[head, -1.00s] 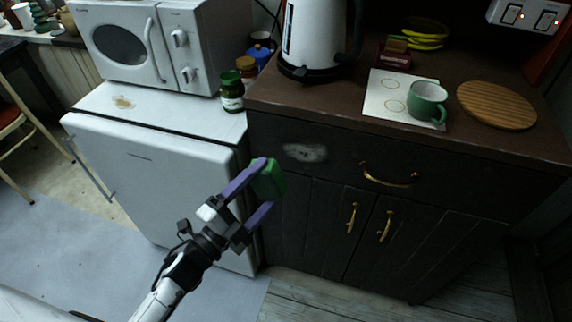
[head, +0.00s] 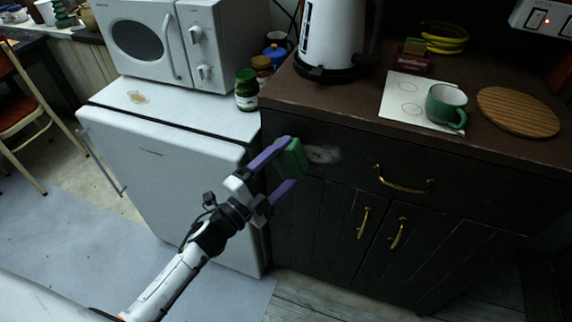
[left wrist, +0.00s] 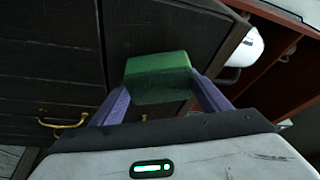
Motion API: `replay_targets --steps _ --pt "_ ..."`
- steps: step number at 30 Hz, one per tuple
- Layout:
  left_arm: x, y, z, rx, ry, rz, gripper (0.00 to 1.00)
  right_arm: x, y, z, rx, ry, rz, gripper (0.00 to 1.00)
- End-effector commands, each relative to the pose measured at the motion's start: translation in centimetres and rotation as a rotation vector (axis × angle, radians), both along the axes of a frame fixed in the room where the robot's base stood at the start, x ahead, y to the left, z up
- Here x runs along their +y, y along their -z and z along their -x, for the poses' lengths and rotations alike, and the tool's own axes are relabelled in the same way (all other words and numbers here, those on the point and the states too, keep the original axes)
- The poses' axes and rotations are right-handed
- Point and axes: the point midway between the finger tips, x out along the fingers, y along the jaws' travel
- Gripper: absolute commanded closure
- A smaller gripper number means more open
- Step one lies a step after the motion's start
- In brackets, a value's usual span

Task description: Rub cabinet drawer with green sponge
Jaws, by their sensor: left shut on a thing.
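My left gripper (head: 287,165) is shut on a green sponge (head: 293,158), held between its purple fingers. The sponge also shows between the fingers in the left wrist view (left wrist: 158,80). It is in front of the left end of the dark cabinet drawer (head: 352,160), just left of a pale whitish smudge (head: 322,154) on the drawer front. I cannot tell whether the sponge touches the drawer. The drawer has a brass handle (head: 403,181). My right gripper is not in view.
A white fridge (head: 170,180) with a microwave (head: 180,42) on top stands left of the cabinet. On the brown countertop are a kettle (head: 331,38), a green mug (head: 446,104) and a round wooden board (head: 518,111). A green jar (head: 246,92) stands on the fridge's edge.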

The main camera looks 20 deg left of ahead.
Motion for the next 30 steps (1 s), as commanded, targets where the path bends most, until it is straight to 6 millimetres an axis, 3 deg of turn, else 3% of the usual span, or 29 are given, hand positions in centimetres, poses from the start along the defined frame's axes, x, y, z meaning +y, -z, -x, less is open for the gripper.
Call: replay_targets --steps 30 --pt "0.0 0.0 -1.3 0.000 0.001 0.000 0.43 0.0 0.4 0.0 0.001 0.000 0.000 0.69"
